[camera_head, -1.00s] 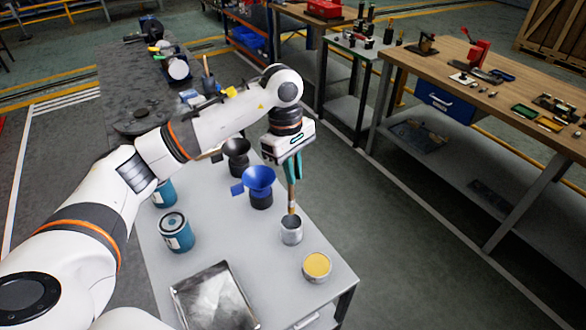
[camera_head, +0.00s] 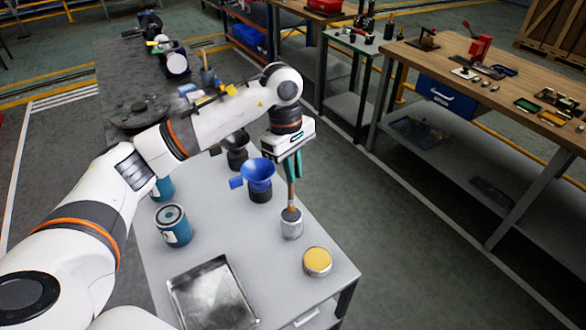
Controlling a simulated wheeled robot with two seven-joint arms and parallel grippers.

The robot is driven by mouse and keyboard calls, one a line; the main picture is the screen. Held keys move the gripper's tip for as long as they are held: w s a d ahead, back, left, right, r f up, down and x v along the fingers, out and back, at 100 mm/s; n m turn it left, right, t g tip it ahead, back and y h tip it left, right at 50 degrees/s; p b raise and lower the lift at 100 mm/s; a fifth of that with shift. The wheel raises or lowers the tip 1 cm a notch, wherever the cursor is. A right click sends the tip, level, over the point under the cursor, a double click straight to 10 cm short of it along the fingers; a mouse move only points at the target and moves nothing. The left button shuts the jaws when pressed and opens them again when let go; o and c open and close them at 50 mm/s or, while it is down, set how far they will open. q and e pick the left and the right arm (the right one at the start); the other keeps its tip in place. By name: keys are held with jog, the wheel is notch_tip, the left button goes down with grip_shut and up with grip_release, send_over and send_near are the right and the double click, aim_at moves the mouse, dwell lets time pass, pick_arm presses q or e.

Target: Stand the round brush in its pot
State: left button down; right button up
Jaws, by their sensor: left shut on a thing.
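My left gripper (camera_head: 292,165) is shut on the round brush (camera_head: 291,198), on the upper part of its wooden handle. The brush is upright, and its lower end is at the mouth of the grey metal pot (camera_head: 292,227). A dark band shows at the pot's rim; how deep the brush sits inside is hidden. The pot stands on the light grey table (camera_head: 240,240) near its right edge. My right gripper is not in view.
A tin with a yellow top (camera_head: 317,261) stands in front of the pot. A blue funnel (camera_head: 257,175) is to its left. A blue can (camera_head: 173,225) and a metal tray (camera_head: 212,293) are on the left and front. The table's middle is clear.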

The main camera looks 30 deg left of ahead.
aim_at(293, 190)
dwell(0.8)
pick_arm(q)
jog(key=shift+f+b, duration=0.15)
jog(key=shift+b, duration=0.25)
jog(key=shift+f+b, duration=1.85)
jog(key=shift+f, duration=0.2)
jog(key=shift+f+b, duration=0.1)
jog(key=shift+b, duration=0.25)
jog(key=shift+f+b, duration=0.55)
jog(key=shift+f, duration=0.05)
